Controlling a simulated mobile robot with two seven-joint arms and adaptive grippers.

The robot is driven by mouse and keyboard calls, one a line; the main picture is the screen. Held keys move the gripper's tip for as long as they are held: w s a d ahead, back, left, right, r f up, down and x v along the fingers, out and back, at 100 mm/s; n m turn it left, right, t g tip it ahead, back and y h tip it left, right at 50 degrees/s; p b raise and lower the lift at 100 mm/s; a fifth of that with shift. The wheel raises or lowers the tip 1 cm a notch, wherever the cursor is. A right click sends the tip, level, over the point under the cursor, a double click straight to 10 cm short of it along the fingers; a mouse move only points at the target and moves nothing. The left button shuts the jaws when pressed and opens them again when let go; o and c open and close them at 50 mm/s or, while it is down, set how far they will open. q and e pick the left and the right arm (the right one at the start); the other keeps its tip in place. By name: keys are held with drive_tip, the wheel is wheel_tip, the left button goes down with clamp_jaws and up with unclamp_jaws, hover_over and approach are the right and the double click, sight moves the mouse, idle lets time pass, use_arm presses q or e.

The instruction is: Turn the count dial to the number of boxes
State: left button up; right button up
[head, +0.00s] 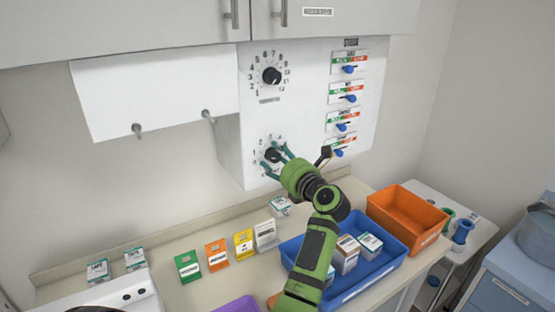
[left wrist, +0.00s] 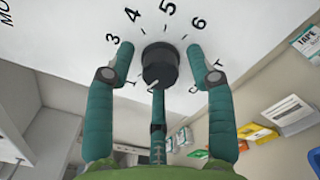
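The lower dial, a black knob (head: 272,155) ringed by numbers, is on the white wall panel (head: 300,110). My left gripper (head: 273,162) is at this dial. In the left wrist view its teal fingers stand open on both sides of the knob (left wrist: 158,66), with gaps showing. Numbers 3 to 6 show behind the knob. An upper dial (head: 271,75) with a longer ring of numbers is above. I cannot tell which is the count dial; its label is too small. White boxes (head: 369,245) stand in a blue tray (head: 372,283). My right gripper is out of view.
Green (head: 188,266), orange (head: 217,254) and yellow (head: 244,243) packets stand on the counter. Two tape boxes (head: 98,271) are at the left. An empty orange bin (head: 405,213) is at the right. Several blue-handled switches (head: 349,97) line the panel's right side.

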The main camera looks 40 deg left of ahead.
use_arm(q)
drive_tip(key=shift+d, duration=0.1)
drive_tip(key=v, duration=0.7)
drive_tip(key=shift+s+d+r, duration=0.1)
drive_tip(key=shift+r, duration=0.05)
idle(0.6)
